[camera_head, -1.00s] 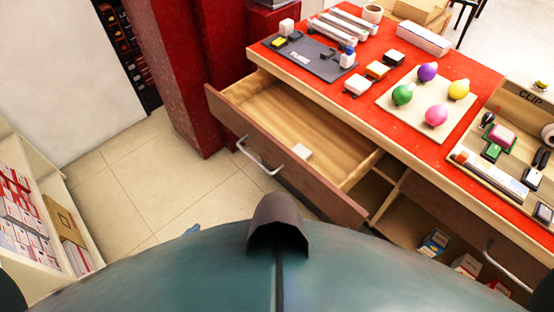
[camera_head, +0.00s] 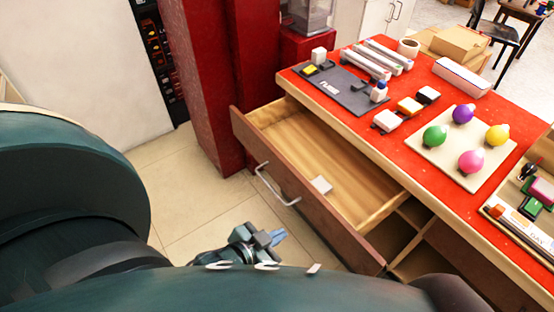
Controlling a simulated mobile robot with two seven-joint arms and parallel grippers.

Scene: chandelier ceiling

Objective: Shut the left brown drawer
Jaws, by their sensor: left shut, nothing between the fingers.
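The left brown drawer (camera_head: 312,213) is pulled well out from under the red-topped counter (camera_head: 420,108). Its brown front carries a silver bar handle (camera_head: 274,186). A small white block (camera_head: 321,184) lies on its light wooden floor. My left gripper (camera_head: 277,238) is low in the picture, in front of the drawer and left of its front's lower half. It appears apart from the drawer front and the handle. Its jaws are closed with nothing seen between them. My right gripper is out of view.
A red pillar (camera_head: 205,85) stands just beyond the drawer's far left end. Tiled floor (camera_head: 190,190) is clear left of the drawer. Colored bulbs on a board (camera_head: 450,154), a grey mat (camera_head: 345,92) and small boxes lie on the counter.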

